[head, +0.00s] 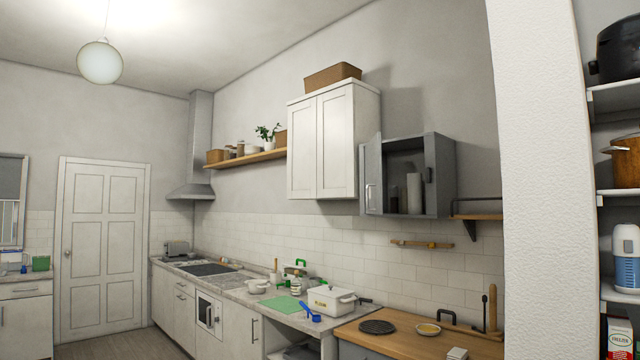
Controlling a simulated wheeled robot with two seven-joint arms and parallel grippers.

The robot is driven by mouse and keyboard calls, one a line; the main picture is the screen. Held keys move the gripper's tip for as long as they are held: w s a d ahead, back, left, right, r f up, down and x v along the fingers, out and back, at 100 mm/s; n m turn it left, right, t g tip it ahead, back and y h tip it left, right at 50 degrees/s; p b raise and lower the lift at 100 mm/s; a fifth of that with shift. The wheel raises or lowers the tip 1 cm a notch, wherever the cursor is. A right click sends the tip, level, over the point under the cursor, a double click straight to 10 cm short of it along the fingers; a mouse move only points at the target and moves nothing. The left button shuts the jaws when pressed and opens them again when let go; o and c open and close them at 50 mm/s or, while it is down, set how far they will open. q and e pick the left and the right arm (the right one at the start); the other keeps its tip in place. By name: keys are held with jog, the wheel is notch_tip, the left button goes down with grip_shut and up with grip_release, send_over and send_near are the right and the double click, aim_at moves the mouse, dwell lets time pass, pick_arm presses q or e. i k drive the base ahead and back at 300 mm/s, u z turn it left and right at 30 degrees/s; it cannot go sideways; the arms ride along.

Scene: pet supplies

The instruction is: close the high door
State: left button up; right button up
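A grey wall cabinet (405,212) hangs high on the wall, right of the white cabinet. Its left door (373,178), with a pale upright handle, stands open and is seen at a steep angle. A dark handle (428,174) shows on the grey panel at the cabinet's right side; I cannot tell whether that panel is a second door or the side wall. Pale upright items (414,193) stand inside the dark interior. The white cabinet (320,142) has two doors, both shut. Neither of my grippers is in view.
A wooden counter (400,345) with a dark round mat (377,327) and a dish (428,329) lies below the cabinet. A small wall shelf (478,216) is at its right. A white wall edge (545,180) and stocked shelves (615,190) stand at the right.

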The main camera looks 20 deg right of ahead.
aim_at(373, 197)
jog(key=z, duration=0.4)
jog(key=i, duration=1.55)
jog(key=z, duration=0.85)
